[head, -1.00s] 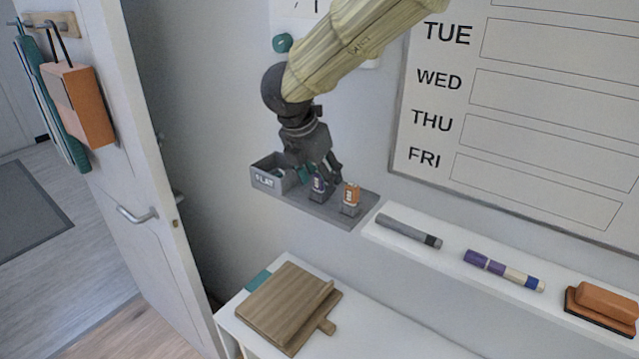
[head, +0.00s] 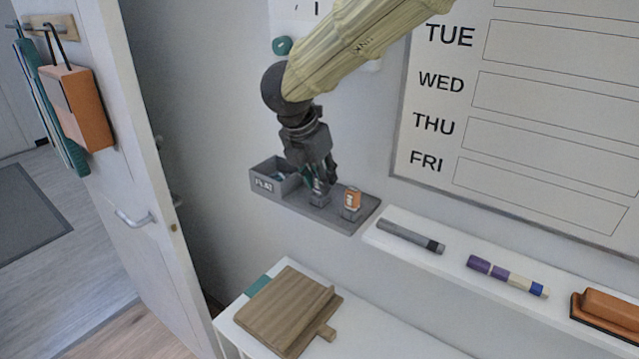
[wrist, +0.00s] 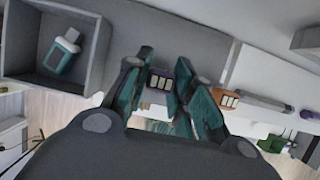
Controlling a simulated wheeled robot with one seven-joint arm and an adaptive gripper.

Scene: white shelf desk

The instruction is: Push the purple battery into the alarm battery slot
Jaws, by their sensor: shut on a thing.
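My gripper (head: 319,182) points down over the grey shelf in the head view. Its teal-padded fingers are shut on the purple battery (wrist: 161,79), whose dark purple end shows between the fingertips (wrist: 158,88) in the wrist view. In the head view the fingers mostly hide the battery, just above its small grey holder (head: 320,200). I cannot tell whether the battery still touches that holder. No alarm battery slot can be made out. A white wall panel (head: 345,62) with a teal knob (head: 282,46) is partly cut off at the top, behind my arm.
An orange battery (head: 352,199) stands in a holder close to the right of my gripper. A grey bin (head: 264,184) on the left holds a teal battery (wrist: 63,51). A white ledge with markers (head: 410,236) lies further right. The wall above the shelf's left end is clear.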

